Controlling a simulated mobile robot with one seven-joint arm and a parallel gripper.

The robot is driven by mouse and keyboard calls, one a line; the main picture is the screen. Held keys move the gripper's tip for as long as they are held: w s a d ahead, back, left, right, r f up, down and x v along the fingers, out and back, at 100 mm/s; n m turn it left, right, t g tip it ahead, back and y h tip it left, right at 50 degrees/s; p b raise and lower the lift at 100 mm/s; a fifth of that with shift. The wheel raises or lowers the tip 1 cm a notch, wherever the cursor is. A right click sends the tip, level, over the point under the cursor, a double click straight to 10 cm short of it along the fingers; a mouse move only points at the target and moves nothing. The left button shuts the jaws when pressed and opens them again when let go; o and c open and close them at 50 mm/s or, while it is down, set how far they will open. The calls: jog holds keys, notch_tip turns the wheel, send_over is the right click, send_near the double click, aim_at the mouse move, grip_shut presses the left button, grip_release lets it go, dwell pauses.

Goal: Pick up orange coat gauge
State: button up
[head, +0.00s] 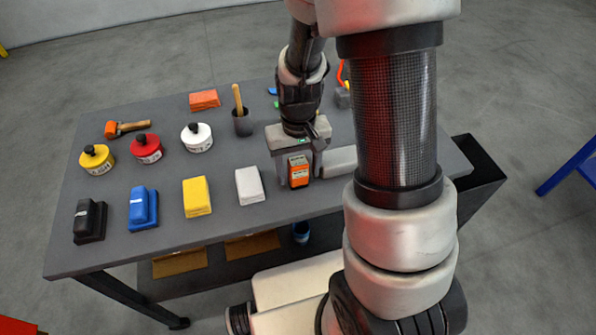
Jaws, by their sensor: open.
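The orange coat gauge (299,171) is a small orange and dark device near the front edge of the grey table (240,217). My gripper (299,167) is right above and around it, with a finger on each side. The jaws are open, and the gauge shows between them. I cannot tell whether either finger touches it.
A white block (249,186), a yellow block (196,197), a blue sander (143,208) and a black one (89,221) line the table's front. Behind stand yellow (97,160), red (146,149) and white (196,138) tins. A cup with a wooden handle (242,122) stands farther back.

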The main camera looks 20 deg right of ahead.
jog(key=shift+f, duration=0.65)
jog(key=c, duration=1.2)
